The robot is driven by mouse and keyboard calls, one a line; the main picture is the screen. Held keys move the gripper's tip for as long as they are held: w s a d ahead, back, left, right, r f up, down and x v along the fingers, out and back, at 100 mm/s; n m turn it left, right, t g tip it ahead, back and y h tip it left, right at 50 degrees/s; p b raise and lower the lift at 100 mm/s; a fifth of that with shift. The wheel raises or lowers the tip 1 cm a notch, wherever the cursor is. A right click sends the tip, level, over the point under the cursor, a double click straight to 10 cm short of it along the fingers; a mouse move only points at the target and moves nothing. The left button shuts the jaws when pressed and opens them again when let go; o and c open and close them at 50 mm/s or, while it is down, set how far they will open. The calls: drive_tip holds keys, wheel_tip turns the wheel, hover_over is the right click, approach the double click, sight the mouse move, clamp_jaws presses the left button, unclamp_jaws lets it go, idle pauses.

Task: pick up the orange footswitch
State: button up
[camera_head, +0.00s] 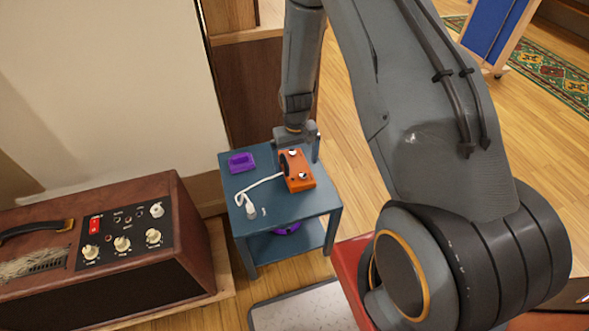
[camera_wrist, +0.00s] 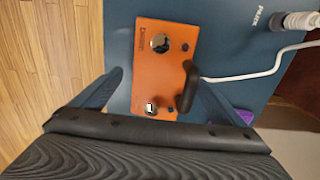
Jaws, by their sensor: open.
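The orange footswitch (camera_head: 299,172) lies on top of a small blue table (camera_head: 311,202). It is a flat box with two round metal buttons, and a white cable runs from it. In the wrist view the footswitch (camera_wrist: 155,62) sits between my open fingers, its near end close to my palm. My gripper (camera_wrist: 152,90) is open, with one finger to each side of the footswitch and a gap on both sides. In the head view my gripper (camera_head: 300,140) is at the far edge of the table, partly hidden by the arm. I cannot tell its height above the table.
A purple tray (camera_head: 241,162) lies left of the footswitch. A white plug (camera_head: 251,211) is at the table's front left. A purple thing (camera_head: 287,229) is on the lower shelf. A brown amplifier (camera_head: 110,245) stands at the left. Open wooden floor (camera_head: 345,120) lies right of the table.

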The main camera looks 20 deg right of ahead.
wheel_tip(320, 180, down, 2)
drive_tip(key=shift+f, duration=0.15)
drive_tip(key=c, duration=1.6)
drive_tip(key=shift+c, duration=0.2)
